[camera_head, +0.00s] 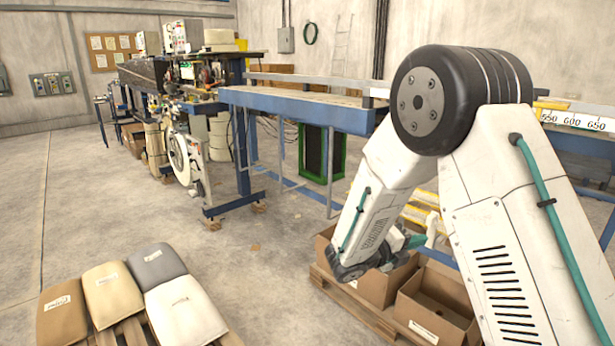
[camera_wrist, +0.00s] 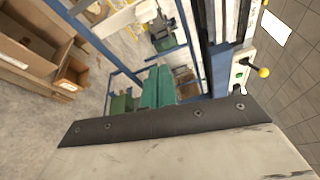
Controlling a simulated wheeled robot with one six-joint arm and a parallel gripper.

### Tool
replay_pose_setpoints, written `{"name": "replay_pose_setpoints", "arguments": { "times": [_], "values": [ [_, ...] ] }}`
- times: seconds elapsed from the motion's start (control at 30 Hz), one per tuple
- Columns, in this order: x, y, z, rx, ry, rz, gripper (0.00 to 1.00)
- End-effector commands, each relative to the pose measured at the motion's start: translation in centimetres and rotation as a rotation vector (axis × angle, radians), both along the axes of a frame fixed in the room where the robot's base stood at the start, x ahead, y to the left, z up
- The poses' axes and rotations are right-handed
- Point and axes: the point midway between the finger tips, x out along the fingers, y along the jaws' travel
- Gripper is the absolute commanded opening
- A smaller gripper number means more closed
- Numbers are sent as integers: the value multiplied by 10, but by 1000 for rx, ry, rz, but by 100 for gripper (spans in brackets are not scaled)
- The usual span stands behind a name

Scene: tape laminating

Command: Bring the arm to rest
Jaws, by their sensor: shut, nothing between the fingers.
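My arm (camera_head: 510,220) is folded in the head view, with its big black joint at the top right and its forearm slanting down to the left. The wrist end hangs low over cardboard boxes. My gripper (camera_wrist: 158,73) shows in the wrist view as two teal fingers side by side, shut with nothing between them. In the head view the gripper is small and partly hidden behind the forearm. A pale plate with a dark bolted edge fills the bottom of the wrist view.
Open cardboard boxes (camera_head: 437,308) stand on a pallet beneath the wrist. A blue-framed conveyor (camera_head: 300,112) runs behind the arm, joined to a machine (camera_head: 185,150) at left. Sacks (camera_head: 182,310) lie on a pallet at lower left. Floor between is clear.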

Motion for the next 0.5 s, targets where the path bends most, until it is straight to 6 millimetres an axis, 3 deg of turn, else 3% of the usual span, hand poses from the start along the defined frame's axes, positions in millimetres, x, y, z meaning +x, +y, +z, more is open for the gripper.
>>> {"name": "replay_pose_setpoints", "arguments": {
  "times": [0.07, 0.2, 0.5],
  "values": [
    [-10, -2, -8, 61, -92, -45, 0],
    [-48, -9, -21, 200, -321, -206, 0],
    [-154, -12, 11, 445, -1016, -748, 0]
  ]
}}
